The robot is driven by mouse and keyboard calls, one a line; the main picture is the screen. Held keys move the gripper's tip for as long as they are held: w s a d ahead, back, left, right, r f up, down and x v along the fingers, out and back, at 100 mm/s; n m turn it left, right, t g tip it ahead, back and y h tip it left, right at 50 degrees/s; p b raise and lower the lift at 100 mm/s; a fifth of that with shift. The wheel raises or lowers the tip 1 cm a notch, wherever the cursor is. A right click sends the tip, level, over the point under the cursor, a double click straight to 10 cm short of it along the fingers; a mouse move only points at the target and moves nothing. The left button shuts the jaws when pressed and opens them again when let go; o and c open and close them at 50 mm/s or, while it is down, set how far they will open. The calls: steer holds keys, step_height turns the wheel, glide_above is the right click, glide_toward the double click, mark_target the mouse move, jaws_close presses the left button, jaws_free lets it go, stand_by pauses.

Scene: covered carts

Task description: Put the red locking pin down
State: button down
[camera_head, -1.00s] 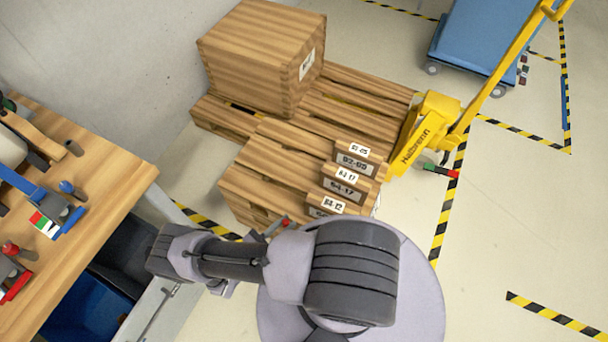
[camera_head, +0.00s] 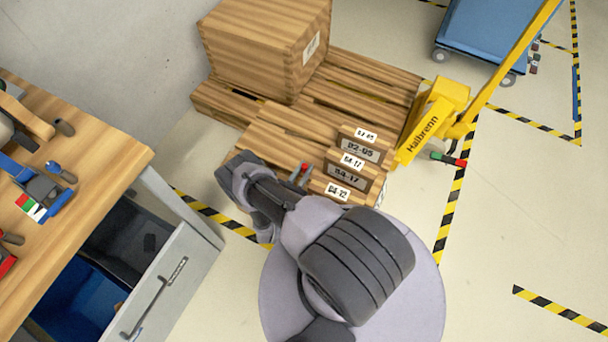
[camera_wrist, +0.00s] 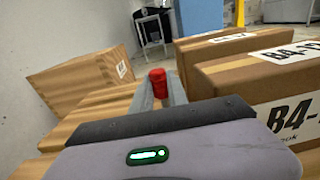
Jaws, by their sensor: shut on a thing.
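The red locking pin (camera_wrist: 158,82) shows its round red head in the wrist view, between the grey fingers of my gripper (camera_wrist: 160,94). In the head view only a small red tip of the pin (camera_head: 305,167) shows, beside the fingers of my gripper (camera_head: 299,176). My gripper is shut on the pin. It is over the wooden pallet area, left of the labelled boxes. The lower part of the pin is hidden, and I cannot tell whether it touches anything below.
Labelled cardboard boxes (camera_head: 358,152) stand close to the right of my gripper. A large wooden crate (camera_head: 262,55) sits on the pallet (camera_head: 375,80) behind. A yellow pallet jack (camera_head: 433,115) stands at right. A workbench (camera_head: 95,170) with an open drawer (camera_head: 172,283) is at left.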

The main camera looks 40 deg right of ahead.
step_height(320, 180, down, 4)
steer(key=shift+r+b, duration=0.25)
steer(key=shift+b, duration=0.9)
steer(key=shift+r, duration=0.1)
steer(key=c, duration=1.3)
jaws_free()
steer(key=v, duration=1.2)
steer(key=shift+p, duration=0.35)
steer(key=shift+s, duration=0.1)
